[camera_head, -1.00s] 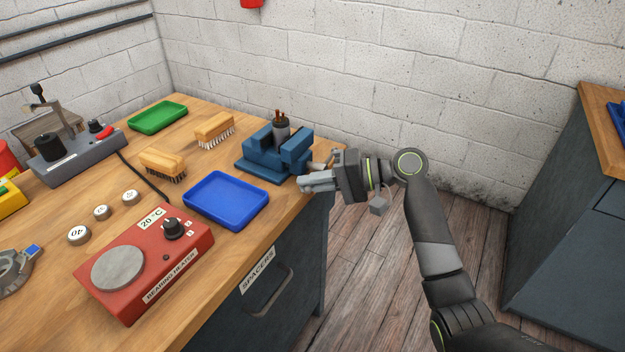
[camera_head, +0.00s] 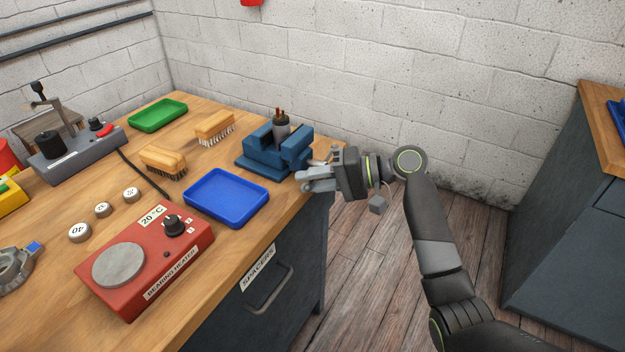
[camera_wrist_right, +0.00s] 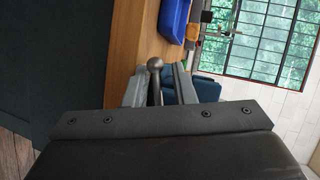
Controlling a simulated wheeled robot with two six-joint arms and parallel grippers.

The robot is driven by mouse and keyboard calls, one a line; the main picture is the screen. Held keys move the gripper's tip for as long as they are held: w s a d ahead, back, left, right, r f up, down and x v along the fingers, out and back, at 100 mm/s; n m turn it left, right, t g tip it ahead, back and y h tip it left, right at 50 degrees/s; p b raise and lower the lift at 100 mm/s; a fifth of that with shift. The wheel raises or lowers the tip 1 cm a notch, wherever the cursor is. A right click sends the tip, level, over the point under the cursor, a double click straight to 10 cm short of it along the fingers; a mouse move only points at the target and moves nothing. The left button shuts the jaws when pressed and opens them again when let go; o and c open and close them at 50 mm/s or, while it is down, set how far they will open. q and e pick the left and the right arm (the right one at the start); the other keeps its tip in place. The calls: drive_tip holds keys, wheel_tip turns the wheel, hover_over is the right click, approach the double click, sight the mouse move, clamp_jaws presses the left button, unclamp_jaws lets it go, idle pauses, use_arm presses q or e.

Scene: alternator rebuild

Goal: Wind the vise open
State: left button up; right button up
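The blue vise (camera_head: 265,157) stands at the bench's far right corner. A dark cylindrical part (camera_head: 281,128) with copper-coloured tips stands upright at its jaws. My right gripper (camera_head: 305,179) is at the vise's right end, by the bench edge. In the right wrist view, the vise's handle bar (camera_wrist_right: 155,66), with a round ball end, stands between the two fingers. Gaps show beside the bar, so the fingers look open around it. Part of the blue vise (camera_wrist_right: 207,90) shows behind the right finger. My left gripper is not in view.
A blue tray (camera_head: 227,198) lies in front of the vise. Two brushes (camera_head: 163,162) (camera_head: 214,127) and a green tray (camera_head: 157,115) lie to the left. A red bearing heater (camera_head: 145,262) stands nearer. The floor right of the bench is clear.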

drive_tip(key=shift+d+f, duration=0.1)
drive_tip(key=shift+f, duration=0.15)
drive_tip(key=shift+r+m+y, duration=0.3)
drive_tip(key=shift+m+y, duration=0.1)
drive_tip(key=shift+m, duration=0.5)
wheel_tip(320, 180, up, 2)
drive_tip(key=m+y+p, duration=0.1)
drive_tip(key=m+y, duration=0.1)
drive_tip(key=m, duration=0.1)
drive_tip(key=shift+w+m+g, duration=0.1)
drive_tip(key=shift+m+g, duration=0.2)
drive_tip(key=s+d+b, duration=0.2)
drive_tip(key=d+b, duration=0.1)
drive_tip(key=d, duration=1.5)
drive_tip(key=d+f+m+t+h+p, duration=0.1)
drive_tip(key=f+h, duration=0.3)
drive_tip(key=f, duration=1)
drive_tip(key=d+f+m+t+h+p, duration=0.2)
drive_tip(key=d+f+m+t+h, duration=0.1)
drive_tip(key=f, duration=1.2)
drive_tip(key=shift+s+d+f+m+t+h, duration=0.3)
drive_tip(key=shift+s+d+m+h, duration=0.1)
drive_tip(key=shift+d+m+h, duration=0.35)
drive_tip(key=shift+a, duration=0.1)
